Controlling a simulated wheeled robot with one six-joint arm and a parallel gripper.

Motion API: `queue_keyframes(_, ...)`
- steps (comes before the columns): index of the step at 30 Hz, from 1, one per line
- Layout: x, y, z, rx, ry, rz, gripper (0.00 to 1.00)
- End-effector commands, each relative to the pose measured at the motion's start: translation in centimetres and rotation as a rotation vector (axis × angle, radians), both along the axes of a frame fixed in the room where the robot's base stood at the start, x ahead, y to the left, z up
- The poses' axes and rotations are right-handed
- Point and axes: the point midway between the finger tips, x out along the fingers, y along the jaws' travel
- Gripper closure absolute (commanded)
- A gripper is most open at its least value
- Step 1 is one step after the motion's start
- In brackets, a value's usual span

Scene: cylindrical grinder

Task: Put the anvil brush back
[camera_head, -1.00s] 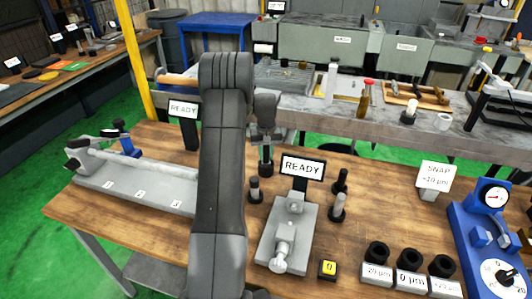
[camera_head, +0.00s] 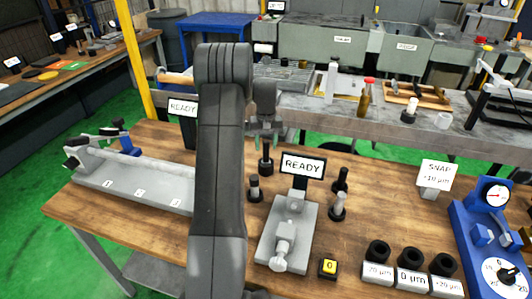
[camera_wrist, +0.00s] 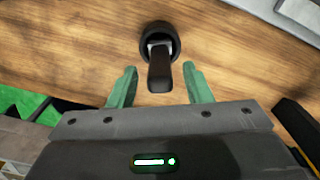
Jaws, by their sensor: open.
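The anvil brush (camera_head: 265,153), a small dark-handled piece, stands upright in a round black cup (camera_head: 266,168) on the wooden bench, just left of the READY sign. In the wrist view the brush handle (camera_wrist: 160,72) points up toward the camera out of the cup (camera_wrist: 174,38). My gripper (camera_head: 267,143) is open above the cup. In the wrist view the green fingers of my gripper (camera_wrist: 160,75) are spread on either side of the handle, with a visible gap on both sides. The lower end of the brush is hidden inside the cup.
A grey fixture (camera_head: 285,235) with a READY sign (camera_head: 302,166) stands right of the cup. A long grey fixture (camera_head: 135,180) lies left. Black ring gauges (camera_head: 411,258) and a blue dial instrument (camera_head: 490,240) are at right.

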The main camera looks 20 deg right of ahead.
Motion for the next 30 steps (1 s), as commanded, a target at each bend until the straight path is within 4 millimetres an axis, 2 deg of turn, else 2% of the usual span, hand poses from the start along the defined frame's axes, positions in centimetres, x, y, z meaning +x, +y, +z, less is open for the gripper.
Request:
queue_keyframes(6,0.1,0.0,4.7,-0.002,-0.005,0.000,0.55)
queue_keyframes(12,0.0,0.0,7.2,-0.001,-0.002,0.000,0.55)
queue_keyframes(16,0.0,0.0,7.7,0.000,-0.001,0.000,0.55)
queue_keyframes(30,0.0,0.0,7.7,0.000,0.000,0.000,0.55)
